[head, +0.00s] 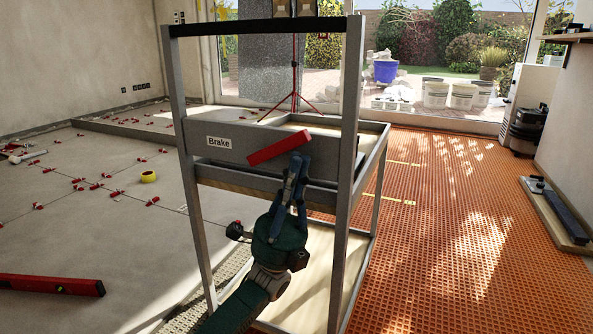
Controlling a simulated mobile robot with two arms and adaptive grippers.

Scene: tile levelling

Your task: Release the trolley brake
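The trolley (175,85) is a grey metal frame with a black top handle bar. A white label reading "Brake" (219,143) sits on its grey front panel. A red brake lever (277,148) on that panel slants, with its right end higher than its left. My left gripper (299,156) reaches up from below, its blue fingertips close together at the underside of the lever's right end. I cannot tell whether they touch it. No part of the lever shows between the fingers. My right gripper is not in view.
A red spirit level (52,285) lies on the tiled floor at left, with a yellow tape roll (148,176) and several red levelling clips. An orange mat (470,230) covers the floor at right. The trolley's uprights stand on both sides of my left arm.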

